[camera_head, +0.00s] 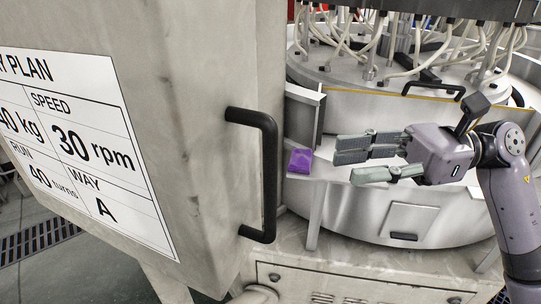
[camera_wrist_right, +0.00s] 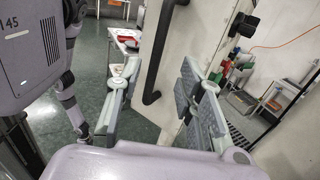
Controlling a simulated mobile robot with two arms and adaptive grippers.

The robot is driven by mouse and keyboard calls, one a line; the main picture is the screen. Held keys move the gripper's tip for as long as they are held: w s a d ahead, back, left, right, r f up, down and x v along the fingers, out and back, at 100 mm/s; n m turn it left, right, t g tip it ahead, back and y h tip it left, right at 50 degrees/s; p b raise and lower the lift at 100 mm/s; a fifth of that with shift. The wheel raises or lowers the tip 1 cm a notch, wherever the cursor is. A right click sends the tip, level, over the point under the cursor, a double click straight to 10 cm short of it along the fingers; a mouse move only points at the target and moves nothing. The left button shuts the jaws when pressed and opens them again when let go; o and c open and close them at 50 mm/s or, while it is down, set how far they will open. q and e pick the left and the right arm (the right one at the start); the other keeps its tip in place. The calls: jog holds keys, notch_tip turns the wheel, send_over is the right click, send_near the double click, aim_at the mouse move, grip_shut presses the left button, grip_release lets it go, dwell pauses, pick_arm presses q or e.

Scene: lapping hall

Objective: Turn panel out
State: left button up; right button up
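The panel (camera_head: 195,130) is a large, worn beige plate at the left of the head view, with a sign on its left face. A black bar handle (camera_head: 268,175) stands upright near its right edge. In the right wrist view the handle (camera_wrist_right: 160,50) shows beyond and between the fingers, on the pale panel (camera_wrist_right: 178,50). My right gripper (camera_head: 350,163) is open and empty, to the right of the handle and apart from it. It also shows open in the wrist view (camera_wrist_right: 160,72). My left gripper is not seen.
A round pale machine (camera_head: 420,215) with hoses above stands behind my right gripper. A purple block (camera_head: 300,160) sits on a ledge by the panel's edge. The wrist view shows a cluttered table (camera_wrist_right: 125,38) and shelving (camera_wrist_right: 270,95) farther off, with green floor.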

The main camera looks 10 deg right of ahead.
jog(key=a+p, duration=0.5)
jog(key=a, duration=0.7)
jog(key=shift+s, duration=0.3)
jog(key=shift+a, duration=0.1)
grip_shut()
